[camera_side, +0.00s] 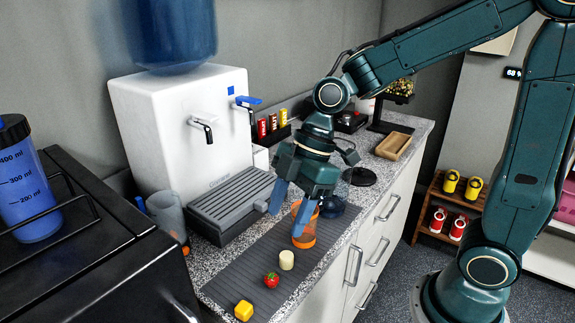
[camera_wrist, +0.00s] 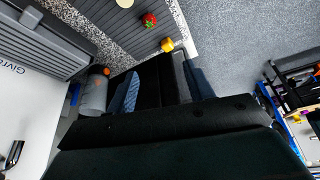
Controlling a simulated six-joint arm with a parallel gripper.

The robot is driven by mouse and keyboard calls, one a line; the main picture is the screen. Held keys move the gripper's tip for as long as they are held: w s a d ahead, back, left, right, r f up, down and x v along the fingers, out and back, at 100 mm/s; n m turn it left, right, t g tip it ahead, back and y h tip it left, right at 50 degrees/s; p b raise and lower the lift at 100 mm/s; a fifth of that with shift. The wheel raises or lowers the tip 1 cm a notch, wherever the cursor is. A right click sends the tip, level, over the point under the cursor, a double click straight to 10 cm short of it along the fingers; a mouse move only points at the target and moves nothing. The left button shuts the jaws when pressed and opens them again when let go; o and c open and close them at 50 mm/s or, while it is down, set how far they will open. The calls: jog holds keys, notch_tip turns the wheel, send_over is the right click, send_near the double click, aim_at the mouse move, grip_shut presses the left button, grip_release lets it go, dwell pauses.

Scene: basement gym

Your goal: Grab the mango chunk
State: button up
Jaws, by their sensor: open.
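The mango chunk (camera_side: 243,310) is a small yellow block at the near end of a dark ribbed mat (camera_side: 240,279). In the wrist view the mango chunk (camera_wrist: 167,45) lies ahead of the fingers, near the counter's edge. My gripper (camera_side: 288,221) is open and empty, pointing down above the farther part of the mat, well away from the chunk. The wrist view shows both fingers of my gripper (camera_wrist: 163,82) spread apart.
A strawberry (camera_side: 271,281) and a pale round piece (camera_side: 286,260) lie beyond the chunk. An orange cup (camera_side: 308,240) stands behind a finger. A water dispenser (camera_side: 183,130) with a drip tray (camera_side: 232,200) and a grey cup (camera_side: 166,213) flank the mat.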

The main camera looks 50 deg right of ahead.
jog(key=shift+w+a+f+n+g+y, duration=0.35)
jog(key=shift+w+a+f+n, duration=0.2)
jog(key=shift+a+f+n, duration=0.35)
jog(key=shift+w+a+f+n+g+y, duration=0.35)
jog(key=shift+w+a+f+n, duration=0.2)
jog(key=shift+a+f+n, duration=0.3)
jog(key=shift+f, duration=0.1)
send_over(244, 306)
jog(key=d, duration=0.3)
jog(key=shift+f, duration=3.7)
jog(key=shift+f, duration=0.1)
jog(key=shift+x, duration=2.5)
jog(key=shift+c, duration=0.2)
jog(key=c, duration=1)
